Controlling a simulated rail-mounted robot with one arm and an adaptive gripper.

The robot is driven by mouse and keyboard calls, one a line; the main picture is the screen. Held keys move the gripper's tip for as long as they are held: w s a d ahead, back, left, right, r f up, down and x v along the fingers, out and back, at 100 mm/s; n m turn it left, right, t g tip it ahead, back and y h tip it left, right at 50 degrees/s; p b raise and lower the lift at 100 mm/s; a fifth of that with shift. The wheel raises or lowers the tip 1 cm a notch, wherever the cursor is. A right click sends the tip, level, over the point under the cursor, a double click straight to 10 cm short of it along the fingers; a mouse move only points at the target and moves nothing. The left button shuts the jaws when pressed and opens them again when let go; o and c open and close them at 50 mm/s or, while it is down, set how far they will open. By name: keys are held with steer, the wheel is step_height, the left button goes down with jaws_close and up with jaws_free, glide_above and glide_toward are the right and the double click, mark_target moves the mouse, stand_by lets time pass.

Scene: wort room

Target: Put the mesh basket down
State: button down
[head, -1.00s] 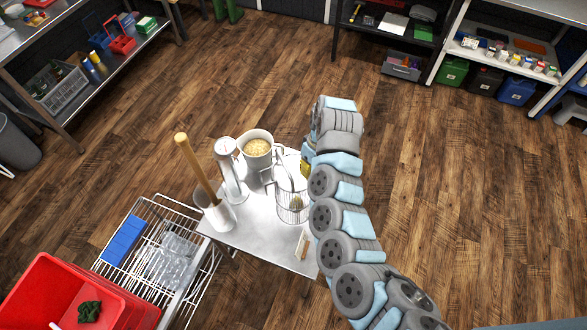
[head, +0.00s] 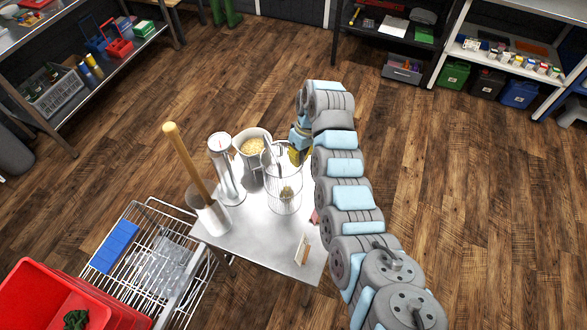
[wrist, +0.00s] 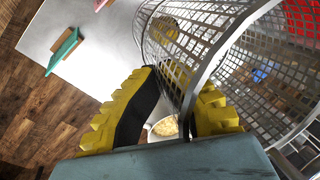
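The mesh basket (head: 283,176), an upright wire cylinder with something greenish-yellow low inside, is over the right half of the small metal table (head: 249,228). In the wrist view the basket (wrist: 205,38) fills the upper right, its rim close to the camera. My gripper (head: 299,153) is at the basket's upper right edge. In the wrist view its yellow fingers (wrist: 178,82) straddle the basket's wall and appear shut on it. I cannot tell whether the base touches the tabletop.
A pot of grain (head: 252,145), a steel cylinder (head: 226,170) and a white container (head: 209,214) with a wooden handle (head: 186,160) stand left of the basket. A small card stand (head: 302,250) is at the front corner. Bare tabletop lies at front. A wire rack (head: 150,265) adjoins lower left.

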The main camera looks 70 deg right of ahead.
mark_target(292, 166)
steer(key=shift+w+d+f+b, duration=0.25)
steer(key=shift+w+d+f, duration=0.2)
steer(key=shift+f, duration=0.3)
steer(key=shift+w+d+f+b, duration=0.25)
steer(key=shift+w+d+f, duration=0.1)
steer(key=shift+w+f, duration=0.3)
steer(key=shift+d+f, duration=0.1)
steer(key=shift+f, duration=0.25)
steer(key=shift+f+b, duration=0.6)
steer(key=shift+f, duration=1)
steer(key=c, duration=1.2)
jaws_free()
steer(key=shift+c, duration=0.2)
